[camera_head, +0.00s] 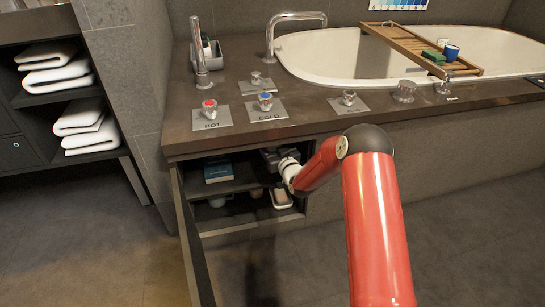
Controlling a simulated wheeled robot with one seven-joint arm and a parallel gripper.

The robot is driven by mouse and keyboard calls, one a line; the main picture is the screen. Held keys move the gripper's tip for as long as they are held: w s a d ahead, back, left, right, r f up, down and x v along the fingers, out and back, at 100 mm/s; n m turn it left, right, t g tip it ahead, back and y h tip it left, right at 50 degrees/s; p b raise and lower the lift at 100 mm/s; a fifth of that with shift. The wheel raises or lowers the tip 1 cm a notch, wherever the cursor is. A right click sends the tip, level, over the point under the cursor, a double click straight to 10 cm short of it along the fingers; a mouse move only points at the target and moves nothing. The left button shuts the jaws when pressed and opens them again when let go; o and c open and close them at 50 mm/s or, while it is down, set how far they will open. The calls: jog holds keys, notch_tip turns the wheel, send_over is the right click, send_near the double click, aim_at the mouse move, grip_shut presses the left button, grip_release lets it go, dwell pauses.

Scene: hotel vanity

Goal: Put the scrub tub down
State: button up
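My gripper (271,159) reaches into the open cabinet under the bath deck (228,140), at upper-shelf height. It is small and dark there, and its fingers cannot be made out. I cannot tell whether it holds anything. No scrub tub can be identified for certain. A small blue round container (451,52) stands on the wooden bath tray (405,43), well apart from my gripper. Small pale items (217,201) sit on the cabinet's lower shelf, too small to identify.
A blue book or box (218,171) lies on the upper shelf at the left. A white-rimmed dish (281,198) is on the lower shelf. The cabinet door (193,245) stands open at the left. HOT (209,108) and COLD (265,102) taps stand on the deck above.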

notch_tip(320, 180, down, 4)
jog(key=shift+f, duration=0.2)
jog(key=shift+w+f, duration=0.15)
jog(key=shift+f, duration=0.1)
jog(key=shift+f+b, duration=0.2)
jog(key=shift+b, duration=0.15)
jog(key=o, duration=1)
jog(key=shift+o, duration=0.2)
jog(key=shift+r, duration=0.1)
